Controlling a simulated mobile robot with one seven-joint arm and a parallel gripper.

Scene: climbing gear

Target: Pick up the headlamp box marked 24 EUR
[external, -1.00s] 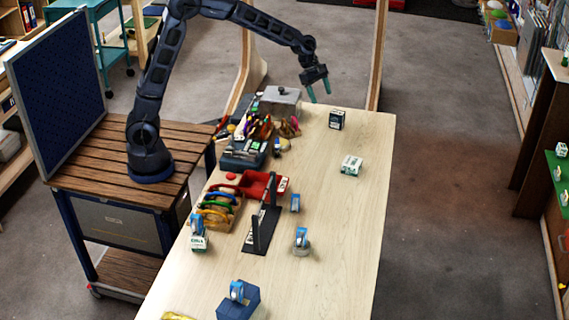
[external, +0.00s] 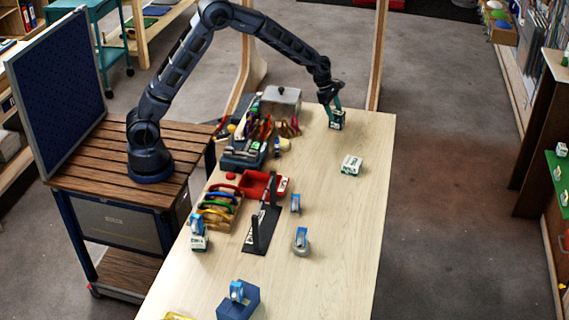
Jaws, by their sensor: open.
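A small dark box with a white label (external: 337,121) stands at the far end of the wooden table. A white and green box (external: 351,165) lies nearer on the table. Another white and green box (external: 199,244) stands at the table's left edge with a blue item on it. The prices are too small to read, so I cannot tell which box is marked 24 EUR. My gripper (external: 335,109) is open, pointing down at the dark box with its fingers at the box's upper part. I cannot tell whether they touch it.
A grey metal box (external: 281,102), a tray of tools (external: 243,150), a red bin (external: 262,184) and a dark stand (external: 261,232) line the table's left side. Small blue items (external: 301,240) stand nearer. The table's right side (external: 350,230) is mostly clear.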

